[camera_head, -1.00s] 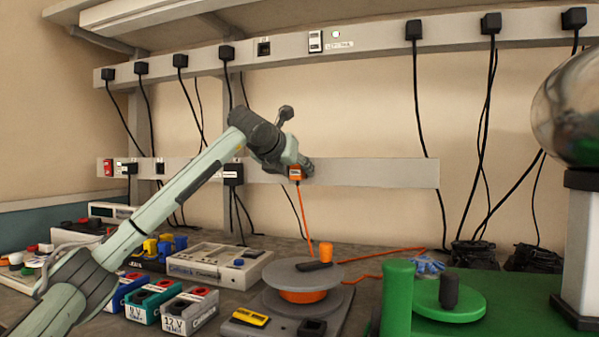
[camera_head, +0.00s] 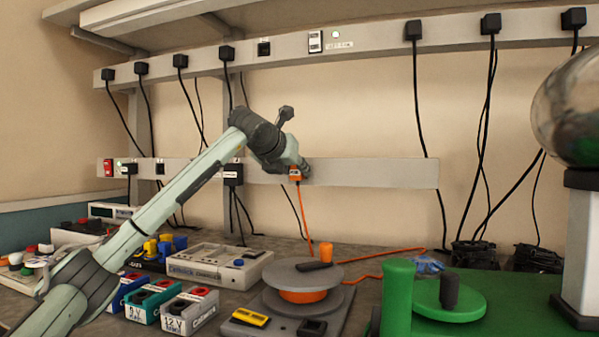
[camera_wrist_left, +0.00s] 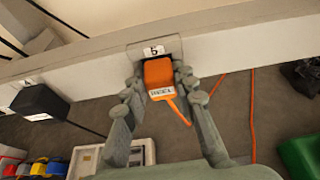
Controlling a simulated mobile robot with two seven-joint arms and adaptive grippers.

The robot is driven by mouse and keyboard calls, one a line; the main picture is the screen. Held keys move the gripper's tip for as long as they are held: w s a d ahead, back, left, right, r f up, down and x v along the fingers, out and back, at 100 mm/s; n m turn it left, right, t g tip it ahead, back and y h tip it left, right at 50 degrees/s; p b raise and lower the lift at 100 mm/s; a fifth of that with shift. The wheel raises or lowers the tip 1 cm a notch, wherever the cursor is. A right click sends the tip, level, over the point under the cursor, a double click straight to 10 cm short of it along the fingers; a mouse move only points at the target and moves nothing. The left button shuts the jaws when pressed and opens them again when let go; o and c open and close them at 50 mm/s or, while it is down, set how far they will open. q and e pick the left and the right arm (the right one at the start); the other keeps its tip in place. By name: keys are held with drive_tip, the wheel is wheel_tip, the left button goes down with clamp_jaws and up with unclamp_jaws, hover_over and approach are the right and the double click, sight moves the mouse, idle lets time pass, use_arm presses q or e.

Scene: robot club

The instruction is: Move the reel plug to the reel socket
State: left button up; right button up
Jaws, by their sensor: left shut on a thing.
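The orange reel plug (camera_wrist_left: 158,73), labelled REEL, sits between the fingers of my left gripper (camera_wrist_left: 157,88) in the left wrist view. The gripper is shut on it. The plug is at a dark socket (camera_wrist_left: 177,47) on the lower rail, under a small white label. The plug covers most of this socket, and I cannot tell how deep it is in. In the head view the plug (camera_head: 295,174) shows below the gripper (camera_head: 300,168), with its orange cable (camera_head: 304,215) hanging to the cable reel (camera_head: 303,274). My right gripper is not in view.
The lower rail (camera_head: 380,173) also carries a black plug (camera_head: 233,174) left of my gripper. Black plugs and cables line the upper rail (camera_head: 370,40). Power boxes (camera_head: 190,309), a grey instrument (camera_head: 220,262) and a green winder (camera_head: 448,300) stand on the bench.

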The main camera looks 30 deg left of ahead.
use_arm(q)
clamp_jaws()
drive_tip(key=shift+s, duration=0.25)
drive_tip(key=shift+s+d+b, duration=0.15)
drive_tip(key=shift+s+b, duration=0.15)
drive_tip(key=shift+b, duration=0.1)
drive_tip(key=shift+s+d+b, duration=0.1)
drive_tip(key=shift+s+b, duration=0.3)
drive_tip(key=shift+s, duration=0.25)
